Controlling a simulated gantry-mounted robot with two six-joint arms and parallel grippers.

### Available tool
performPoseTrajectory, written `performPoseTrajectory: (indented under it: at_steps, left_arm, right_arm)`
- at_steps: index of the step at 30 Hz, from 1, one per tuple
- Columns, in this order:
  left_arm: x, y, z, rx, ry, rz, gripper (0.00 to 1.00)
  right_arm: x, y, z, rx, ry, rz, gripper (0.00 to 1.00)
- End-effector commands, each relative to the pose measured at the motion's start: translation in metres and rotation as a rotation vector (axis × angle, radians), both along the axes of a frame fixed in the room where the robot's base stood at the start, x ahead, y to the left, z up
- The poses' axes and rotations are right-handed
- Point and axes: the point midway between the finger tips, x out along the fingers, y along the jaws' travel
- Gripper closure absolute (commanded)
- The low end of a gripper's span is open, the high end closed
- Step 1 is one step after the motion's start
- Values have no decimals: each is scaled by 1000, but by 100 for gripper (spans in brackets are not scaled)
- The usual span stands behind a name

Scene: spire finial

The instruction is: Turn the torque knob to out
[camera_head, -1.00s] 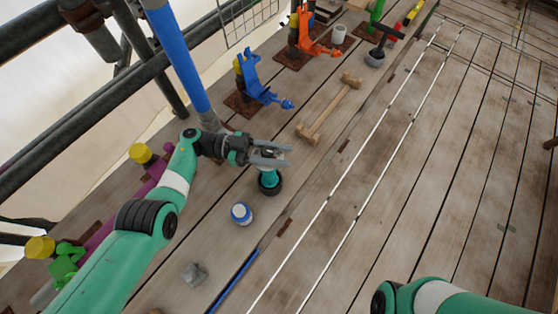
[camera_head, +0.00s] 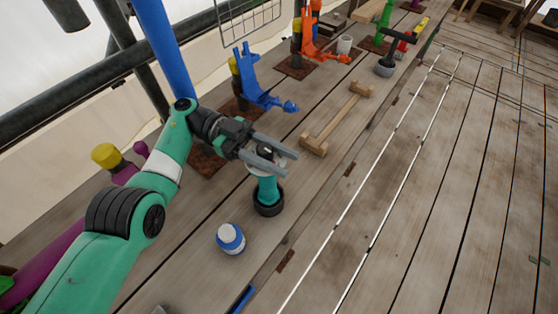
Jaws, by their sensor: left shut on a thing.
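A teal upright tool (camera_head: 267,188) with a black ring-shaped base (camera_head: 268,208) stands on the wooden planks near the middle of the head view. My left gripper (camera_head: 273,156) reaches in from the left at the tool's upper end. Its grey fingers are shut on the dark top part, one on each side. The fingers hide much of this top, so the knob's marking and setting cannot be read. My right gripper is out of view.
A blue-and-white jar (camera_head: 230,238) stands on the planks just in front of the tool. A wooden bracket (camera_head: 337,120) lies behind right, and blue (camera_head: 262,90) and orange (camera_head: 318,42) clamps stand farther back. The planks right of the tool are clear.

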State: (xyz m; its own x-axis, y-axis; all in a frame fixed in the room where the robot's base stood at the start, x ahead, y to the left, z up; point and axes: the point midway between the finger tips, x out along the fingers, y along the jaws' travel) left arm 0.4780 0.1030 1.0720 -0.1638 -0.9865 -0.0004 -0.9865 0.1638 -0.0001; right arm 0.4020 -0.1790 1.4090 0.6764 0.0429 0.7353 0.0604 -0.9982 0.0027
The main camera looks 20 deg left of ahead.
Motion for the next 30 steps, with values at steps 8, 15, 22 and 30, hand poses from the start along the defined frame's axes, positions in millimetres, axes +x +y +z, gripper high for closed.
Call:
performPoseTrajectory:
  at_steps: [8,15,22,30]
  left_arm:
    - [0,0,1,0,0,-2,100]
    - [0,0,0,-1,0,-1,31]
    - [0,0,1,0,0,-1,31]
    - [-1,0,44,-1,-1,-1,31]
  right_arm:
    - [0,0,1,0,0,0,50]
    - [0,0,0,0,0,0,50]
    - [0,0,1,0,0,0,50]
    - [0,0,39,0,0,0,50]
